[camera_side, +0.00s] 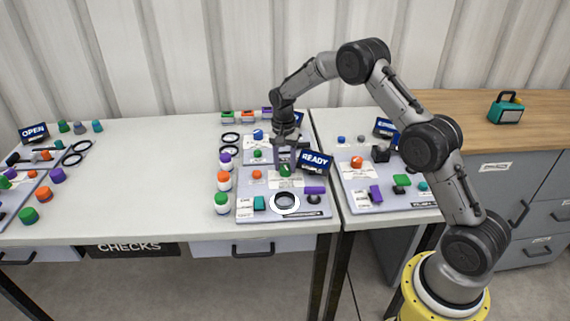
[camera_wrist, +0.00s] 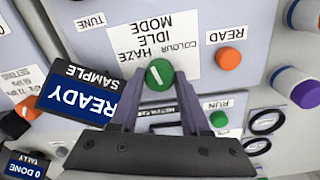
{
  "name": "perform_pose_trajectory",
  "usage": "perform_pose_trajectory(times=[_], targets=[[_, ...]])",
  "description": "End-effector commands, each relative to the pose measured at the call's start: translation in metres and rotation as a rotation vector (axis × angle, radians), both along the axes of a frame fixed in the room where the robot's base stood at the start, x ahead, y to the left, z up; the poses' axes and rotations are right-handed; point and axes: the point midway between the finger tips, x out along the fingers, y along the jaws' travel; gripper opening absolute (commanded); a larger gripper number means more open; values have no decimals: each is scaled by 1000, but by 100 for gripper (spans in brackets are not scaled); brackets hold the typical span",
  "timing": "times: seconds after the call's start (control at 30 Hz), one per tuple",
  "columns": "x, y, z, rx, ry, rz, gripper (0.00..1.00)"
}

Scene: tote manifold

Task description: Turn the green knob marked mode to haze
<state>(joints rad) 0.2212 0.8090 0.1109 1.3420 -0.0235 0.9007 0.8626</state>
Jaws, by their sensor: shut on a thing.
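The green mode knob (camera_wrist: 159,74) is between my gripper's fingertips (camera_wrist: 157,92) in the wrist view, and my gripper is shut on it. A white line on the knob's face runs nearly upright in that view, tilted a little to the upper left. The knob's label (camera_wrist: 150,35) reads upside down there: mode, idle, haze and colour, with haze at the knob's upper left. In the side view my gripper (camera_side: 286,157) points down at the green knob (camera_side: 284,171) on the middle panel.
A READY sample display (camera_wrist: 92,95) stands close beside my gripper. An orange read knob (camera_wrist: 228,58) and a green run knob (camera_wrist: 218,119) are on the other side. Other panels with knobs lie left and right on the benches. A teal case (camera_side: 506,108) sits far right.

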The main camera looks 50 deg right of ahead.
Motion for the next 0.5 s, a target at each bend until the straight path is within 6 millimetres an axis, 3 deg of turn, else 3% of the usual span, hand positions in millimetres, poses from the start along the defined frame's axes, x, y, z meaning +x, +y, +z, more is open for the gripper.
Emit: perform_pose_trajectory(times=[0.2,0.23,0.37,0.5], targets=[[0,0,0,-1,0,0,0],[0,0,0,-1,0,-1,52],[0,0,0,0,0,-1,75],[0,0,0,0,0,-2,76]])
